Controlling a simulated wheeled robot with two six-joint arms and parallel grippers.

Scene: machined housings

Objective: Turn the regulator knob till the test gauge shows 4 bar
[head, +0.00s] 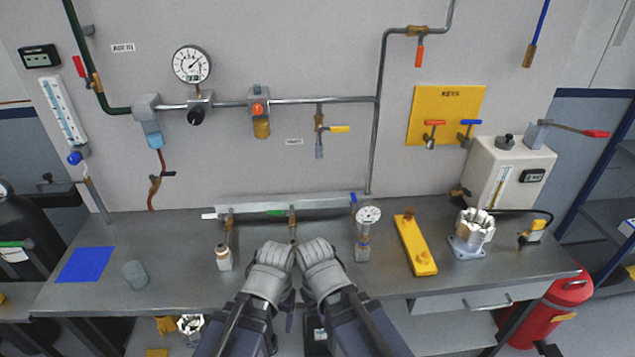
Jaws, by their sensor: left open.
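A black regulator knob (195,117) sits on a grey block on the wall pipe, with a large round white gauge (191,64) right above it. The large gauge's needle seems to point up and to the right; its figures are too small to read. A smaller round gauge (368,215) stands upright on the bench; its reading cannot be made out. My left gripper (277,252) is open, low over the middle of the bench, well right of and below the knob. My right gripper (318,250) is close beside it; its jaw opening is unclear. Neither touches the knob.
A red-knobbed fitting (257,110) is right of the knob on the same pipe. A manifold bar (290,206) with valves runs along the bench's back. A blue mat (86,265), a grey cylinder (135,275) and a yellow bar (413,245) lie on the bench.

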